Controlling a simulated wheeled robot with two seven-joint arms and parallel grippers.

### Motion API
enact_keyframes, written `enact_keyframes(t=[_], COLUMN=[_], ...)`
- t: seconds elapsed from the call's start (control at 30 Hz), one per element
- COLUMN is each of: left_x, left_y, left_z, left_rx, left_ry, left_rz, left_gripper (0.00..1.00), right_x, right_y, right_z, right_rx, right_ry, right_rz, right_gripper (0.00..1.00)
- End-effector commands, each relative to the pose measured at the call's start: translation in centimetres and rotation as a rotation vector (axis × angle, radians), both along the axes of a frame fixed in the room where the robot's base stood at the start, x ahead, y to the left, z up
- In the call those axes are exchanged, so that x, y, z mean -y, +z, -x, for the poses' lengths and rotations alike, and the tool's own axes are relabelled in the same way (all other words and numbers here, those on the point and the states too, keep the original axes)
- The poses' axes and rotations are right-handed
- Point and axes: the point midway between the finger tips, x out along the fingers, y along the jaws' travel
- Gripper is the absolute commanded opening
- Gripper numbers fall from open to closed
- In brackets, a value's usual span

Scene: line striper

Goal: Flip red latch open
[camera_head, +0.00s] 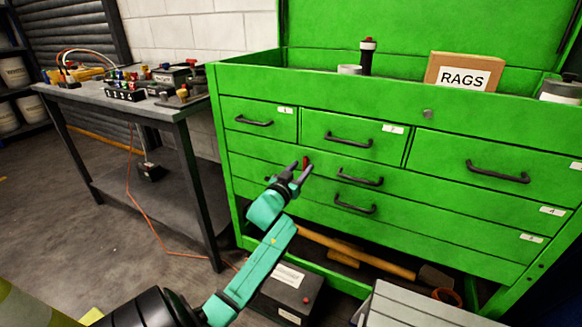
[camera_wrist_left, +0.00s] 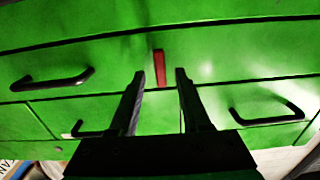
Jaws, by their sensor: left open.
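The red latch (camera_head: 306,162) is a small upright red bar on the front of the green drawer cabinet (camera_head: 470,200). It also shows in the left wrist view (camera_wrist_left: 160,67), just beyond and between my fingertips. My left gripper (camera_head: 299,168) is open and empty, with its fingers pointing at the cabinet front close to the latch. In the left wrist view its two dark fingers (camera_wrist_left: 160,74) stand either side of the latch's line. I cannot tell whether a finger touches the latch. My right gripper is not in view.
Black drawer handles (camera_head: 360,177) stick out near the latch. A box marked RAGS (camera_head: 464,73) stands on top of the cabinet. A grey workbench (camera_head: 95,96) with small fittings stands at the left. A hammer with a wooden handle (camera_head: 355,252) lies low under the drawers.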

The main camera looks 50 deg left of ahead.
Motion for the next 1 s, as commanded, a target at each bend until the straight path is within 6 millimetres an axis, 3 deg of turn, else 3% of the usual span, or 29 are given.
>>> enact_keyframes(t=[0.3,0.5,1.0], left_x=[2.9,4.2,4.4], left_y=[0.0,0.0,0.1], left_z=[8.3,12.0,12.5], left_rx=[-0.005,-0.003,0.000], left_ry=[0.001,0.001,0.001], left_rz=[0.003,0.001,-0.001], left_gripper=[0.47,0.47,0.47], right_x=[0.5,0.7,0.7], right_y=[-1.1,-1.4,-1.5], right_z=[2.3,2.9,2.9], right_rx=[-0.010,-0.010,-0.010], right_ry=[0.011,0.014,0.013], right_rz=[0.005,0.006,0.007], right_gripper=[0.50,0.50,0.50])
